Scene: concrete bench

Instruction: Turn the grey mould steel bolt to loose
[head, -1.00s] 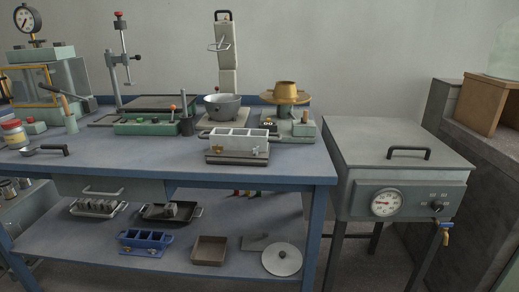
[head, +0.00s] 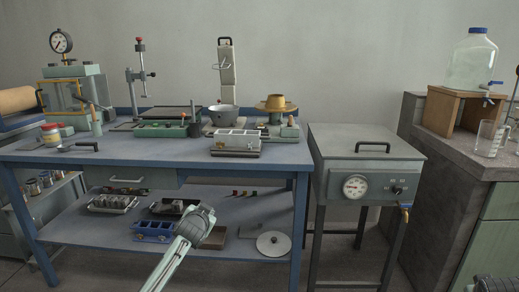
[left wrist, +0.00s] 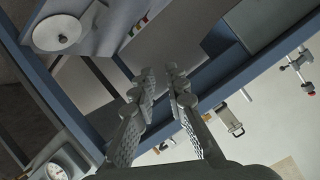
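The grey mould (head: 237,142) is a pale block with several open compartments along its top. It stands near the front edge of the blue bench top in the head view. Its steel bolt is too small to make out clearly. My left gripper (head: 203,218) is in front of the bench, below the bench top and in front of the lower shelf, apart from the mould. In the left wrist view its two ribbed fingers (left wrist: 161,80) are apart with nothing between them. A dark ribbed part at the bottom right corner seems to be my right gripper (head: 496,285), mostly cut off.
The blue bench (head: 185,152) has a front edge between my left gripper and the mould. A bowl (head: 222,115) and a brass-topped stand (head: 276,105) are behind the mould. A grey oven (head: 366,145) stands to the right. A blue mould (head: 153,230) sits on the lower shelf.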

